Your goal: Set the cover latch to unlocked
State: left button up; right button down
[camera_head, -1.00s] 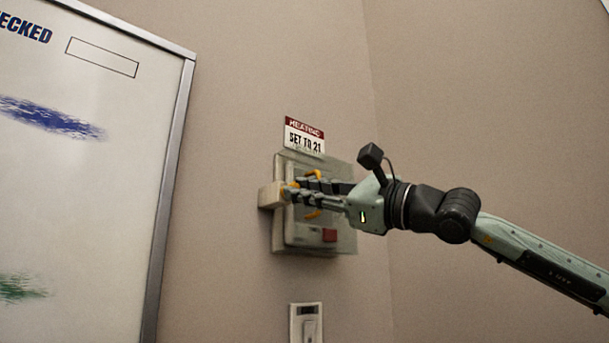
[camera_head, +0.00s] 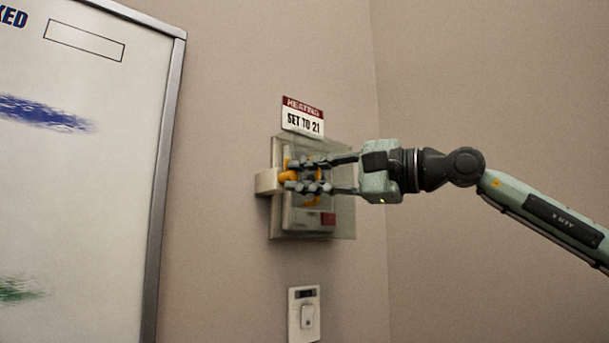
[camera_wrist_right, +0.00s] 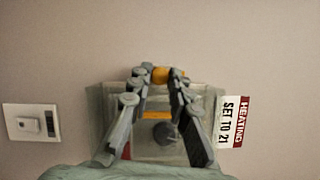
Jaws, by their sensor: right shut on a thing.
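A box with a clear cover (camera_head: 343,226) is mounted on the wall; it also shows in the right wrist view (camera_wrist_right: 97,105). The orange cover latch (camera_head: 286,176) is at its left side, next to an off-white block (camera_head: 266,182). My right gripper (camera_head: 288,175) reaches across the cover from the right, shut on the latch. In the right wrist view the orange latch (camera_wrist_right: 161,74) shows between the fingertips (camera_wrist_right: 160,73). The fingers hide part of the latch, so its exact setting cannot be told. My left gripper is not in view.
A sign reading "HEATING SET TO 21" (camera_head: 303,116) is above the box. A red part (camera_head: 328,219) is low on it. A white wall switch (camera_head: 304,314) is below. A framed whiteboard (camera_head: 80,200) stands at left. The wall at right is bare.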

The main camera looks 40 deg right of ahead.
dwell(0.3)
jog(key=c, duration=1.7)
grip_release()
jog(key=shift+s+d, duration=0.1)
jog(key=r+v, duration=0.1)
jog(key=v, duration=1)
jog(key=shift+s+d+f, duration=0.15)
jog(key=shift+s+f, duration=0.2)
jog(key=shift+f, duration=0.05)
